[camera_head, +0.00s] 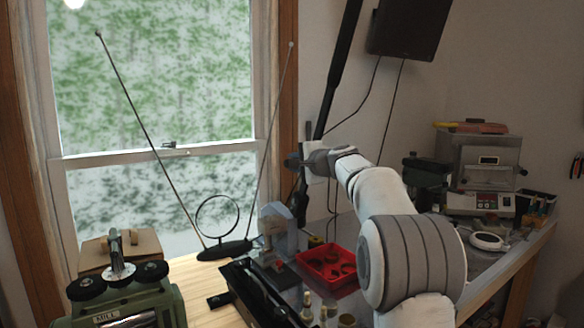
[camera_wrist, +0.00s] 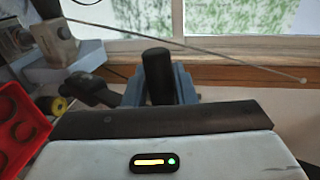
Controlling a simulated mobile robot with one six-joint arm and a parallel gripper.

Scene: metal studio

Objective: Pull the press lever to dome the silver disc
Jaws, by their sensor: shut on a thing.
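The press (camera_head: 277,228) is a grey metal stand on the bench beneath my arm's end. Its grey body (camera_wrist: 62,42) also shows at the upper left of the wrist view. My gripper (camera_head: 296,161) is above the press at the end of my reaching arm. In the wrist view, its blue-grey fingers are shut around a black cylindrical handle (camera_wrist: 157,72), which appears to be the press lever's grip. The handle's top sticks up above the fingers. I cannot make out the silver disc in either view.
A red tray (camera_head: 345,281) with round recesses lies right of the press. An antenna (camera_head: 226,247) with long thin rods stands left, by the window. A green mill (camera_head: 125,305) is at the lower left. A furnace-like machine (camera_head: 486,170) stands at the far right.

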